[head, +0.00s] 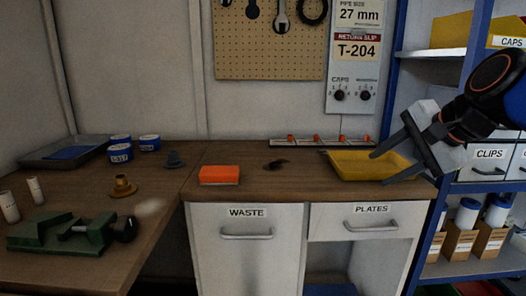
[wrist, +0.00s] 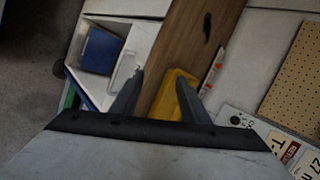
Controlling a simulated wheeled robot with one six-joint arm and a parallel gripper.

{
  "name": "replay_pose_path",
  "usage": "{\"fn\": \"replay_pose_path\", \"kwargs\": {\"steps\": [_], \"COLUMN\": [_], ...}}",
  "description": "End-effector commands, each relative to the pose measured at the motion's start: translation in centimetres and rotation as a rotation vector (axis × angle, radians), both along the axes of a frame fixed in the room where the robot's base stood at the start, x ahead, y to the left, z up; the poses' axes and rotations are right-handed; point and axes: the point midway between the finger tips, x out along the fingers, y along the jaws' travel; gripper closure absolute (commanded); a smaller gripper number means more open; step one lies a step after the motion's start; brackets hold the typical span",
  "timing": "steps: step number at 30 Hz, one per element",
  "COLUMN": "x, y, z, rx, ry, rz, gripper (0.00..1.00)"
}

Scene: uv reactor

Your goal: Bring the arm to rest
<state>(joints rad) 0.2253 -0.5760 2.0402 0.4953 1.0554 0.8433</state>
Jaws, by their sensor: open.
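My gripper (head: 389,160) is at the right in the head view, held in the air in front of the right end of the workbench. Its two fingers are spread apart with nothing between them. The fingers cover part of a yellow tray (head: 352,168) on the bench. In the wrist view my gripper (wrist: 160,88) also shows open and empty, with the yellow tray (wrist: 172,100) beyond the fingertips.
A green vise (head: 65,232), a brass part (head: 123,187) and blue tins (head: 120,152) stand at the left. A blue-framed shelf (head: 450,110) stands close to my gripper at the right.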

Motion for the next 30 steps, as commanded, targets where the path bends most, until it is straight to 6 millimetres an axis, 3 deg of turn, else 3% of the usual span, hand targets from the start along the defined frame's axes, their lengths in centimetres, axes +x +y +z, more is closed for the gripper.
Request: {"fn": "replay_pose_path", "kwargs": {"steps": [1,3,9,12,15,20,30], "x": [-1.5,-3.4,-9.1,-11.5,-13.1,-14.4,-14.4], "y": [0.3,0.2,-0.6,-1.2,-1.8,-2.3,-2.3], "z": [-2.9,-6.7,-17.2,-21.3,-24.1,-26.1,-26.1], "rx": [-0.086,-0.222,-0.583,-0.723,-0.823,-0.896,-0.901], "ry": [0.012,0.026,0.067,0.083,0.093,0.101,0.101], "rz": [0.073,0.186,0.547,0.714,0.839,0.935,0.942], "gripper": [0.59,0.59,0.59,0.59,0.59,0.59,0.59]}}
